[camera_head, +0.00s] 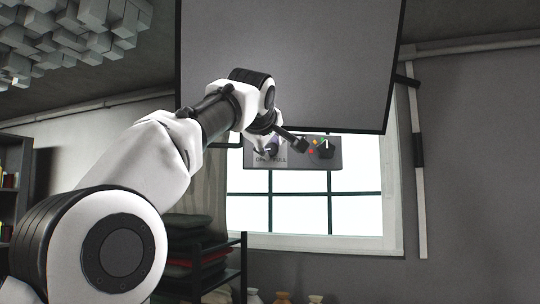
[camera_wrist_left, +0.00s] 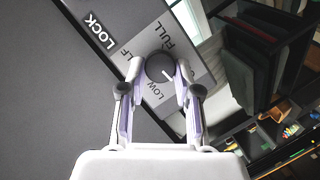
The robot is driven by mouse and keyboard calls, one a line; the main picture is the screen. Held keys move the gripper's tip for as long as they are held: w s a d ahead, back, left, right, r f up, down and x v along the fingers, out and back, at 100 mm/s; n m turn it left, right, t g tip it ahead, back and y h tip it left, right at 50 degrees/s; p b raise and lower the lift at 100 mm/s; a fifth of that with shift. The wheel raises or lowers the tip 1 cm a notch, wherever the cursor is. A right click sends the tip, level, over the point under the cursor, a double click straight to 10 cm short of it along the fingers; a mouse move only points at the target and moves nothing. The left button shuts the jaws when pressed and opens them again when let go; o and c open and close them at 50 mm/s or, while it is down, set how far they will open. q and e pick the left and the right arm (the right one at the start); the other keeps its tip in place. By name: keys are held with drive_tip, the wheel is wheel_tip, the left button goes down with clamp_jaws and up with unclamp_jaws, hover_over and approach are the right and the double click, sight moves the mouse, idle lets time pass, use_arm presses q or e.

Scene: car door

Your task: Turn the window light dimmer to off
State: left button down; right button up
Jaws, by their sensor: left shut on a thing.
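The dimmer knob (camera_wrist_left: 159,68) is round and dark with a short white pointer line. In the left wrist view the line points to the lower right, near the LOW label; a FULL label lies at its upper right. The fingers of my left gripper (camera_wrist_left: 158,72) are on both sides of the knob, shut on it. In the head view my left gripper (camera_head: 274,145) is at the left part of the grey control panel (camera_head: 309,163) and hides much of the knob. My right gripper is not in view.
A second knob (camera_head: 325,148) with coloured dots sits on the panel to the right. A large grey board (camera_head: 310,60) hangs above the panel. A window (camera_head: 350,212) is behind. A dark shelf (camera_head: 210,268) with folded cloths stands lower left.

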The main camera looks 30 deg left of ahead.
use_arm(q)
drive_tip(key=n+t+b, duration=0.1)
drive_tip(key=n+b, duration=0.1)
drive_tip(key=n+t+b, duration=0.1)
drive_tip(key=n+b, duration=0.1)
drive_tip(key=shift+s+a+f+b, duration=0.1)
drive_tip(key=shift+f+b, duration=0.2)
drive_tip(key=shift+f, duration=0.05)
drive_tip(key=shift+n+t+b, duration=0.5)
drive_tip(key=shift+n+b, duration=0.2)
drive_tip(key=shift+n, duration=0.1)
drive_tip(key=shift+r+n, duration=0.1)
drive_tip(key=shift+n, duration=0.2)
drive_tip(key=shift+r, duration=0.1)
drive_tip(key=c, duration=0.9)
unclamp_jaws()
drive_tip(key=shift+o, duration=0.5)
drive_tip(key=shift+w+f, duration=0.2)
drive_tip(key=shift+w, duration=0.05)
drive_tip(key=shift+s, duration=0.1)
